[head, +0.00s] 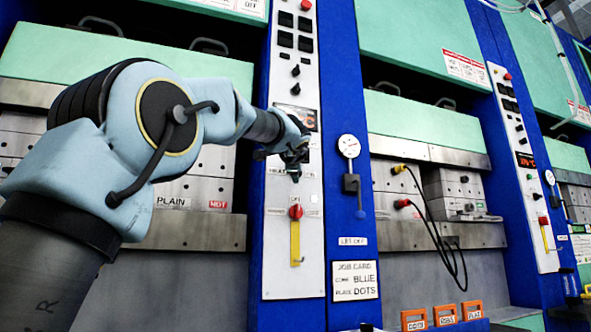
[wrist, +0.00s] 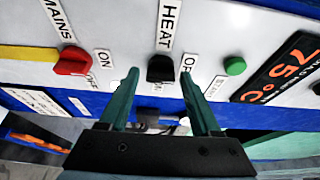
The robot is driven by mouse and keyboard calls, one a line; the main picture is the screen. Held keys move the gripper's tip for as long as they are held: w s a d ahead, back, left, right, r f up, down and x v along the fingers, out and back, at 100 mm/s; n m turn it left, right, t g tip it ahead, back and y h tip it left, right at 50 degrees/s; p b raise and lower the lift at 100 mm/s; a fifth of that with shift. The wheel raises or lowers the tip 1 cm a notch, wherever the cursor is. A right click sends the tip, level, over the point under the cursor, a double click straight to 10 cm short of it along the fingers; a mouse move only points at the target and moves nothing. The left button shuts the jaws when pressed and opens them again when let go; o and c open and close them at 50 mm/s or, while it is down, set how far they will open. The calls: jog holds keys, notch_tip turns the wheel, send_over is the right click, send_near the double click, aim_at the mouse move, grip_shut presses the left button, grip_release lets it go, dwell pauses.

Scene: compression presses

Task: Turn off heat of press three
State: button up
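In the wrist view, a black knob (wrist: 160,68) sits on a pale panel under a HEAT label (wrist: 171,25). My gripper (wrist: 160,77) is open and empty, with one green finger on each side of the knob. There is a visible gap on both sides, and I cannot tell the depth between fingertips and knob. An OFF-type label beside the knob is partly covered by the right finger. In the head view my gripper (head: 291,155) is at the control panel (head: 282,222) of the nearer blue column and hides the knob. No press number is readable.
A red MAINS knob (wrist: 73,61), a green button (wrist: 234,66) and an orange 75 °C display (wrist: 290,68) flank the knob. In the head view, a red knob with a yellow lever (head: 295,235) is below my gripper. A gauge (head: 349,146) and another panel (head: 524,165) are to the right.

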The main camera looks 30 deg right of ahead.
jog(key=shift+o, duration=0.8)
jog(key=b+v, duration=0.2)
jog(key=v, duration=0.9)
jog(key=shift+b, duration=0.35)
jog(key=shift+d, duration=0.1)
